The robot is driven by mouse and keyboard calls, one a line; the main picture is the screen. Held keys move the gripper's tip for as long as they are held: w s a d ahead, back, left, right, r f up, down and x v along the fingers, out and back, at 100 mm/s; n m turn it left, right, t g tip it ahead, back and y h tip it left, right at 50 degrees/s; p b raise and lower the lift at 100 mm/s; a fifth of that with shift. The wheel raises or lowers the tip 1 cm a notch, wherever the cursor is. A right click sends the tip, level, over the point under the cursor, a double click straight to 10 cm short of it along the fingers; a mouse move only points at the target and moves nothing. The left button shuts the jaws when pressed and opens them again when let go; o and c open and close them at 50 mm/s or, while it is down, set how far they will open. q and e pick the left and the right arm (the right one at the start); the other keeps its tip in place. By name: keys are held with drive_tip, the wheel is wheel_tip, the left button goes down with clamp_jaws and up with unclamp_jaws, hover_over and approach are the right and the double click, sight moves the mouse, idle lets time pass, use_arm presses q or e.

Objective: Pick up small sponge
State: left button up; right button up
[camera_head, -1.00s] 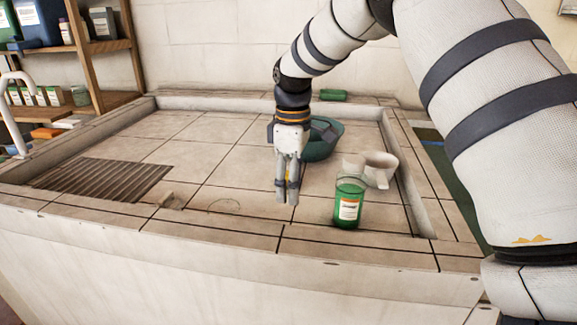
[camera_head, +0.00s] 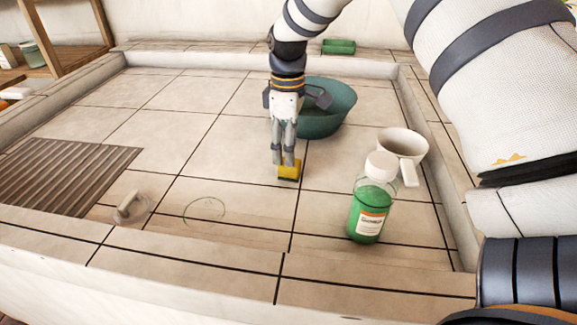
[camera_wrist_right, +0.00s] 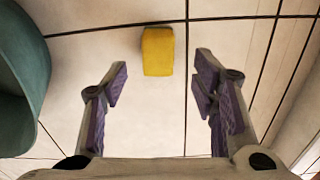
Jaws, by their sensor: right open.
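The small sponge (camera_head: 289,170) is a yellow block lying on the tiled basin floor, at the fingertips of my right gripper in the head view. My right gripper (camera_head: 284,158) points down above it. In the right wrist view the sponge (camera_wrist_right: 158,51) lies ahead of the fingertips, roughly between their lines and a little to the left. The right gripper (camera_wrist_right: 160,82) is open there, with nothing between its fingers. In the head view the fingers hide part of the sponge's top. My left gripper is not in view.
A teal bowl (camera_head: 324,108) stands just behind my right gripper. A white mug (camera_head: 402,145) and a green bottle (camera_head: 371,200) stand to the right. A ribbed drain panel (camera_head: 62,178) and a small grey handle (camera_head: 127,205) are at the left. A green block (camera_head: 338,46) lies on the back ledge.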

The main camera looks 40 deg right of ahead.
wheel_tip(320, 180, down, 6)
drive_tip(key=shift+d+f, duration=0.1)
drive_tip(key=shift+d, duration=0.05)
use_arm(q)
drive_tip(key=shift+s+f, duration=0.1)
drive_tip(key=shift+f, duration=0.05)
use_arm(e)
drive_tip(key=c, duration=1)
wheel_tip(320, 180, up, 4)
drive_tip(key=shift+f, duration=0.25)
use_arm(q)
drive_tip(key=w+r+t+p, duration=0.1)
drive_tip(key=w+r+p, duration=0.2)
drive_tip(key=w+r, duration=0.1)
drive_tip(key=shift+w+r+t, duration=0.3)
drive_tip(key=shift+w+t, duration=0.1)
use_arm(e)
drive_tip(key=s+a+r, duration=0.8)
drive_tip(key=s+r, duration=0.1)
drive_tip(key=s, duration=0.2)
drive_tip(key=shift+s+r, duration=0.25)
drive_tip(key=shift+r, duration=0.1)
drive_tip(key=shift+o, duration=0.3)
